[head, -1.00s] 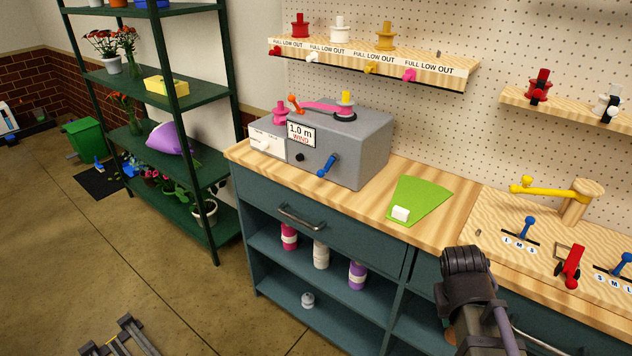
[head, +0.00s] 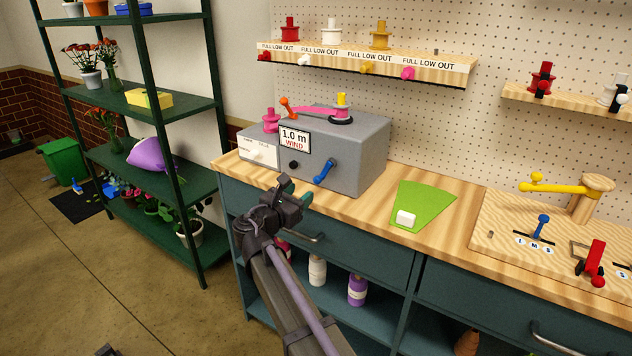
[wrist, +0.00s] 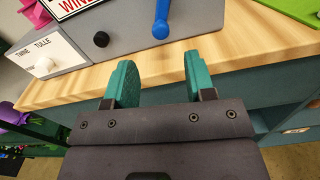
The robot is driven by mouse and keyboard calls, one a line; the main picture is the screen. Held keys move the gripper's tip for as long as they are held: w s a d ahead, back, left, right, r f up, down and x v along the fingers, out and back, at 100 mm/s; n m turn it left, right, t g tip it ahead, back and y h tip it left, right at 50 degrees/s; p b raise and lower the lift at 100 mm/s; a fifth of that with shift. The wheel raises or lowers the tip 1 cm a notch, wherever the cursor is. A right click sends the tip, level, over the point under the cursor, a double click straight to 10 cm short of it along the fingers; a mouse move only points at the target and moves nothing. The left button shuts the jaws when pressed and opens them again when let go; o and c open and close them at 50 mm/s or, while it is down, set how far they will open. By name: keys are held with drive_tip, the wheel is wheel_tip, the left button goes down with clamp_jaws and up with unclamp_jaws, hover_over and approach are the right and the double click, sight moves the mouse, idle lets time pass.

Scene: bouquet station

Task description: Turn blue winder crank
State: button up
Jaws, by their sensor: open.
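The grey winder box (head: 355,160) stands on the wooden counter, with a sign reading "1.0 m WIND" on its front. Its blue crank (head: 324,171) is on the front face, slanting down to the left. In the wrist view the lower part of the blue crank (wrist: 161,22) shows at the top, beyond my gripper. My gripper (head: 295,190) is in front of the counter edge, below and left of the crank and apart from it. In the wrist view its two teal fingers (wrist: 158,78) are spread with nothing between them.
The counter edge (wrist: 230,55) lies just beyond my fingers. A black knob (wrist: 101,39) and a white knob (wrist: 43,66) stick out left of the crank. A green mat (head: 428,198) with a white block (head: 405,218) lies to the right. A green shelf rack (head: 185,180) stands left.

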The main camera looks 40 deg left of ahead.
sight(315, 180)
drive_tip(key=w, duration=0.8)
drive_tip(key=shift+w+a, duration=0.25)
drive_tip(key=shift+a, duration=0.15)
drive_tip(key=c, duration=0.9)
